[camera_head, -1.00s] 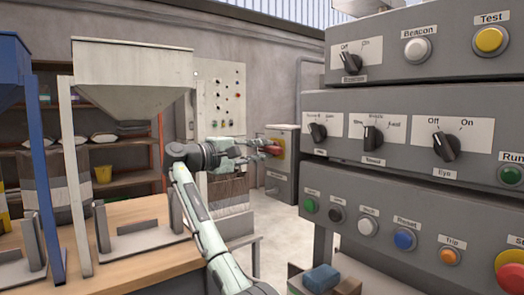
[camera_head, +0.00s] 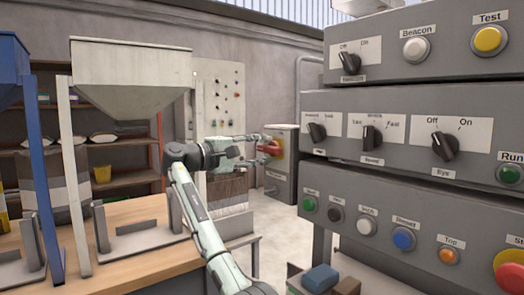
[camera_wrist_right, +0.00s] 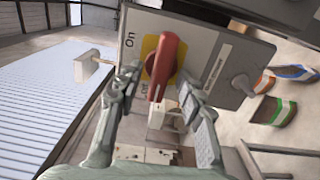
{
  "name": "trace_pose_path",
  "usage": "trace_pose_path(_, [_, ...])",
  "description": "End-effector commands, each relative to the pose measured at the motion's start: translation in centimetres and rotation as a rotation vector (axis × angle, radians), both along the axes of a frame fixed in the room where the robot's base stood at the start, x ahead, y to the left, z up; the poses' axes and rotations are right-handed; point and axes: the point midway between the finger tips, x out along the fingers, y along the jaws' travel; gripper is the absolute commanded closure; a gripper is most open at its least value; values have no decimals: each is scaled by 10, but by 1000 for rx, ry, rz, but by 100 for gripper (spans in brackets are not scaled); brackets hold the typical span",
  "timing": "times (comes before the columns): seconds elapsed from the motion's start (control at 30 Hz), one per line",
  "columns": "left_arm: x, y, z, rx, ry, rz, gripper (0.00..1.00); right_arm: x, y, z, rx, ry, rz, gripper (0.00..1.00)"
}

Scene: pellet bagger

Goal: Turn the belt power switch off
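A red rotary handle (camera_head: 270,148) sits on a yellow plate (camera_head: 279,142) on a grey switch box (camera_head: 283,177) by the back wall. In the right wrist view the handle (camera_wrist_right: 165,65) shows close up, with "On" and "Off" markings beside the yellow plate (camera_wrist_right: 150,47). Another label on the box is too blurred to read. My right gripper (camera_head: 262,148) is at the box front. Its fingers (camera_wrist_right: 158,92) are apart, one on each side of the handle's lower end, with gaps visible. Contact cannot be told. My left gripper is out of view.
A large grey control panel (camera_head: 410,185) with knobs and buttons fills the right. A hopper (camera_head: 130,85) stands over a wooden table (camera_head: 130,262) at left. A wall panel (camera_head: 217,95) with small buttons is behind my right arm. Floor shows between table and panel.

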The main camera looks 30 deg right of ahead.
Motion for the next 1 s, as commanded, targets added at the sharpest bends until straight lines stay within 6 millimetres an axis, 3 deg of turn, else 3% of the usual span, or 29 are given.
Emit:
trace_pose_path(0.6, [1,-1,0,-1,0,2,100,-8,107,0,1,1,1,62])
trace_pose_path(1.0, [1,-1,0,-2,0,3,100,-9,117,0,-1,0,-1,62])
